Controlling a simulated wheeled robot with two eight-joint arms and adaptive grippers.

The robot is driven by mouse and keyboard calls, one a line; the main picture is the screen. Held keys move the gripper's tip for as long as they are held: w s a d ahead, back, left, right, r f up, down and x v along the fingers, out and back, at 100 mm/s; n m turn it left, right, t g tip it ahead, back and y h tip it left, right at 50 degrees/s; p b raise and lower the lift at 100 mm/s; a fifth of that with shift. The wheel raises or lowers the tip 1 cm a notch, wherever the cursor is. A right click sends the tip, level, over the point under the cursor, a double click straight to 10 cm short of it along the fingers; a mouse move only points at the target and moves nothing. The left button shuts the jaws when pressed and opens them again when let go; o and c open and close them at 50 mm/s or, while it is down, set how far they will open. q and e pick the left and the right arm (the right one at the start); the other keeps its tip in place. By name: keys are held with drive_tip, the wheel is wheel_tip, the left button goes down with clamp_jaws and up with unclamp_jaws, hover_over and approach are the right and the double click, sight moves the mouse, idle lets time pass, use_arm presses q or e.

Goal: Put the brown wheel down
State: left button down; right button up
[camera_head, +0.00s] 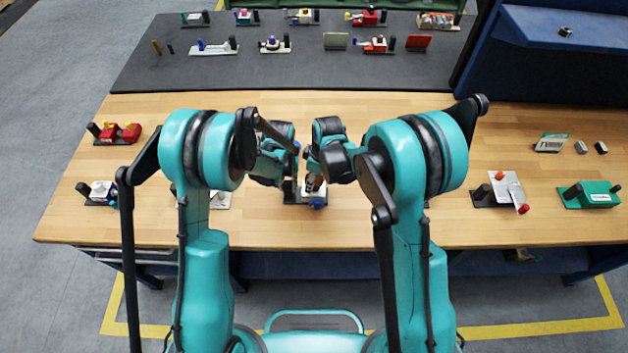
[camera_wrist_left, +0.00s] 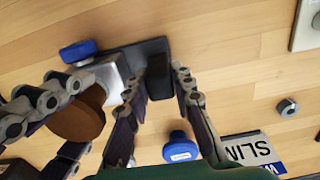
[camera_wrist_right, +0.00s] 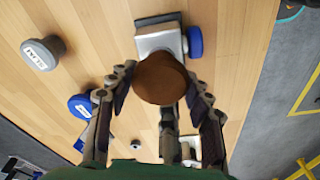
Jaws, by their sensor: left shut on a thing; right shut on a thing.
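The brown wheel (camera_wrist_right: 160,80) sits between the fingers of my right gripper (camera_wrist_right: 162,92), which is shut on it. It also shows at the left of the left wrist view (camera_wrist_left: 78,118). Behind it is a silver valve block (camera_wrist_right: 158,38) with a blue knob (camera_wrist_right: 195,42); I cannot tell whether wheel and block touch. My left gripper (camera_wrist_left: 157,85) is shut on the black post (camera_wrist_left: 158,72) of the block's dark base (camera_wrist_left: 150,48). In the head view both grippers meet at the table's middle, and my arms partly hide the valve.
A loose blue knob (camera_wrist_left: 180,148) and a lettered plate (camera_wrist_left: 252,150) lie nearby on the wooden table. A grey knob (camera_wrist_right: 42,52) stands apart. In the head view, a green unit (camera_head: 592,195) and a red one (camera_head: 118,134) flank the table; the dark back mat (camera_head: 290,75) holds several units.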

use_arm(q)
drive_tip(key=shift+s+f, duration=0.1)
use_arm(e)
wheel_tip(320, 180, up, 8)
drive_tip(key=shift+f, duration=0.1)
drive_tip(key=shift+s+d+r, duration=0.1)
drive_tip(key=shift+d+r, duration=0.1)
drive_tip(key=shift+d, duration=0.4)
drive_tip(key=shift+s+d+r, duration=0.1)
drive_tip(key=shift+d+r, duration=0.05)
drive_tip(key=shift+d, duration=0.45)
hover_over(357, 207)
wheel_tip(357, 207, down, 4)
drive_tip(key=f, duration=0.5)
drive_tip(key=shift+s+d+f, duration=0.1)
drive_tip(key=shift+d+f, duration=0.15)
drive_tip(key=shift+f, duration=2.45)
drive_tip(key=shift+f, duration=0.1)
drive_tip(key=o, duration=1.3)
drive_tip(key=shift+c, duration=0.2)
